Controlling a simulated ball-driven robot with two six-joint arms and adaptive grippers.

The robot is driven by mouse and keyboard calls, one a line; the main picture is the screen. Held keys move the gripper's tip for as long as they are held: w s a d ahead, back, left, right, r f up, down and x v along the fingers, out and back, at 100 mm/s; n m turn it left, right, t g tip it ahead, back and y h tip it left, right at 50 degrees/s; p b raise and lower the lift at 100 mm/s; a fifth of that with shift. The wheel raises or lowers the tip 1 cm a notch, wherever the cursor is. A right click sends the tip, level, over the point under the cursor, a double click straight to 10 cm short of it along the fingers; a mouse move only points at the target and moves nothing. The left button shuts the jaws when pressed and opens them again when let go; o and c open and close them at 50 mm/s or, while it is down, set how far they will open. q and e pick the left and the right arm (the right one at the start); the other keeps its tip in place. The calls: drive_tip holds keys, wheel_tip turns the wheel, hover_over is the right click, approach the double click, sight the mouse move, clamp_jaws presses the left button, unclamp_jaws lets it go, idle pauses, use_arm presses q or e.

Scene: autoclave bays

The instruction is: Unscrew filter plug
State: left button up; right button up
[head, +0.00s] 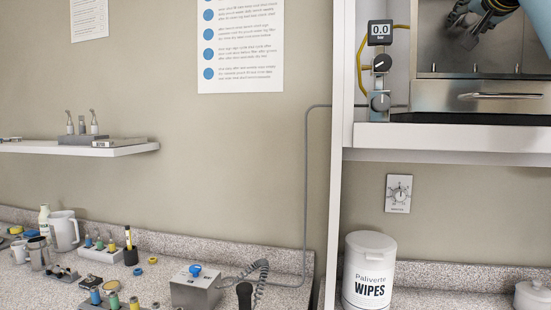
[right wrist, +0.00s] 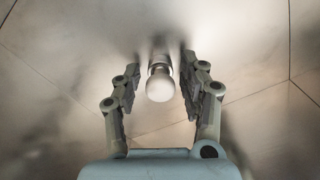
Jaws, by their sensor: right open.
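The filter plug, a pale round knob on a short stem (right wrist: 159,84), shows in the right wrist view against a brushed metal wall. My right gripper (right wrist: 159,76) is open, with one finger on each side of the plug. A gap shows between the plug and each finger. In the head view my right gripper (head: 468,27) is at the top right, in the metal autoclave chamber (head: 480,57). The plug cannot be made out there. My left gripper is not in view.
A white wipes tub (head: 369,270) and a grey box with a blue button (head: 196,288) stand on the counter below.

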drive_tip(key=m+b, duration=0.1)
drive_tip(key=m, duration=0.1)
drive_tip(key=shift+f+m, duration=0.15)
drive_tip(key=shift+m, duration=0.25)
drive_tip(key=m+b, duration=0.1)
drive_tip(key=m, duration=0.2)
drive_tip(key=shift+m, duration=0.7)
drive_tip(key=m+b, duration=0.2)
drive_tip(key=m, duration=0.2)
drive_tip(key=shift+m+b, duration=0.3)
drive_tip(key=shift+m, duration=0.9)
drive_tip(key=shift+c, duration=0.4)
